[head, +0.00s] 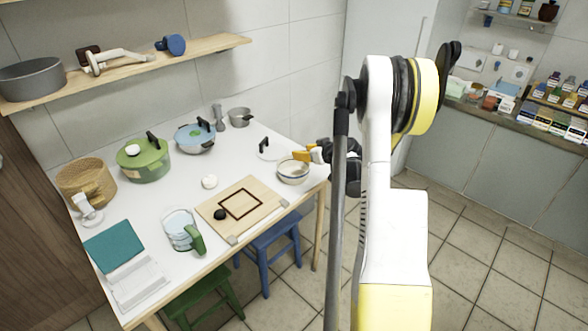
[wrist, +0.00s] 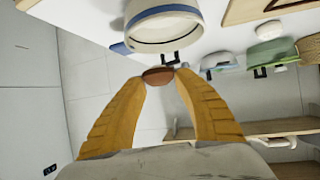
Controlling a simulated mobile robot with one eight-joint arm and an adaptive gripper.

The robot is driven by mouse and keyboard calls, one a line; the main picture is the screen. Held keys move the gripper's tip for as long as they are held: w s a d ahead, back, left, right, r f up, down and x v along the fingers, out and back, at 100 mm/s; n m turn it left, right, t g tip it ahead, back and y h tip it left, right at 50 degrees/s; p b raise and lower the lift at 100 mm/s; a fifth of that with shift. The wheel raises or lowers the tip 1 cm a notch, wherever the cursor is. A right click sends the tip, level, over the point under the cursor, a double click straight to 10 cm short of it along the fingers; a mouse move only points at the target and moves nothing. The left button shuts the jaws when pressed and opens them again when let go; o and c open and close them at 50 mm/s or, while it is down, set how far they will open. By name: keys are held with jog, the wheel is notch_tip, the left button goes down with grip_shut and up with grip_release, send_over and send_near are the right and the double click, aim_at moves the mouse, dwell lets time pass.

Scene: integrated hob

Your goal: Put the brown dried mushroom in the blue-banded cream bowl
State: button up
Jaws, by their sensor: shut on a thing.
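The brown dried mushroom (wrist: 158,78) shows between the yellow fingertips of my gripper (wrist: 160,74) in the wrist view. My gripper is shut on it. The cream bowl with the blue band (wrist: 163,28) is just beyond the fingertips in that view, and the mushroom appears apart from it. In the head view the bowl (head: 293,177) stands upright near the table's right corner. My gripper (head: 307,155) is there at the bowl's upper right side, above the rim level. I cannot make out the mushroom in the head view.
A cutting board (head: 265,213) with a dark ball (head: 219,214) lies left of the bowl. A lid (head: 270,153) lies behind it. A green pot (head: 143,160), a blue-lidded pot (head: 194,138) and a glass jug (head: 180,229) stand farther left. A shelf (head: 215,47) hangs above.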

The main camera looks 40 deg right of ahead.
jog(key=w+f, duration=0.1)
jog(key=w, duration=0.1)
jog(key=w+a+f+b, duration=0.1)
jog(key=w, duration=0.1)
jog(key=shift+a+f, duration=0.15)
jog(key=shift+f, duration=0.25)
jog(key=shift+f+b, duration=1.15)
jog(key=shift+f, duration=0.65)
jog(key=shift+f, duration=0.1)
jog(key=shift+f, duration=0.55)
jog(key=o, duration=0.9)
jog(key=shift+r, duration=0.1)
